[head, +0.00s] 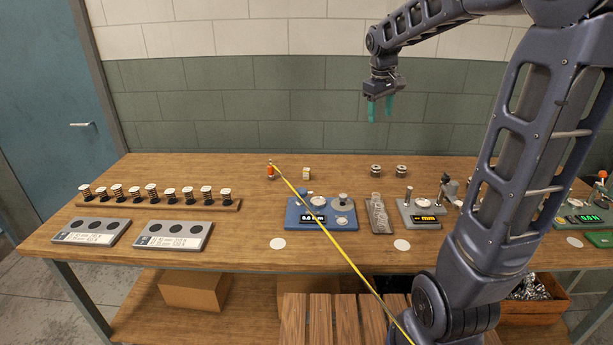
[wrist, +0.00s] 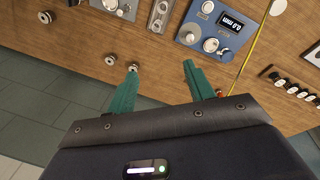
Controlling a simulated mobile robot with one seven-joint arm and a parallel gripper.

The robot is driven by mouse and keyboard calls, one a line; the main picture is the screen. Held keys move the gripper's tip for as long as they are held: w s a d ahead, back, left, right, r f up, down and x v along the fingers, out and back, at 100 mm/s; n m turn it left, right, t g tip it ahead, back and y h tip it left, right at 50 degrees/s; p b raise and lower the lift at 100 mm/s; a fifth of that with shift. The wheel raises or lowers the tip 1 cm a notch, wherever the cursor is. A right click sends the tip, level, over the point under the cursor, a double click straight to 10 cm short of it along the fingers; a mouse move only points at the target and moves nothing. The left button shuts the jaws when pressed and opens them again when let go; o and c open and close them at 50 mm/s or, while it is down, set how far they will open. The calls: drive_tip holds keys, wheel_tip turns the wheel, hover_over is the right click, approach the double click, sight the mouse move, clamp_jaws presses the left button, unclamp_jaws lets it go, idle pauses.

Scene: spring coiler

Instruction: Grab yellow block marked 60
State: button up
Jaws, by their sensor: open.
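A small pale cream-yellow block (head: 306,173) stands near the back of the wooden table in the head view; any marking on it is too small to read. I see no other block that looks yellow. I cannot make it out in the wrist view, where my right finger may cover it. My gripper (head: 379,108) is raised above the back of the table, to the right of the block, with its two teal fingers pointing down. In the wrist view my gripper (wrist: 158,80) has its fingers spread apart with nothing between them.
An orange-red item (head: 270,171) stands left of the block. A thin yellow line (head: 340,250) crosses the view near it. Two small spools (head: 388,169) stand to the right. Several springs stand on a wooden rack (head: 160,204).

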drive_tip(key=w+a+f+n, duration=0.25)
drive_tip(key=w+a, duration=0.35)
drive_tip(key=w, duration=0.3)
drive_tip(key=n+g+h, duration=0.3)
drive_tip(key=n+h, duration=0.1)
drive_tip(key=n, duration=0.3)
approach(306, 169)
drive_tip(key=x, duration=0.5)
drive_tip(key=shift+s+d+f, duration=0.2)
drive_tip(key=shift+s+d, duration=0.05)
drive_tip(key=shift+d, duration=0.15)
drive_tip(key=shift+w+a+x, duration=0.15)
drive_tip(key=shift+x, duration=1.1)
drive_tip(key=shift+w+a+x, duration=0.1)
drive_tip(key=shift+x, duration=1.15)
drive_tip(key=shift+f, duration=0.1)
drive_tip(key=c, duration=1)
drive_tip(key=shift+c, duration=0.2)
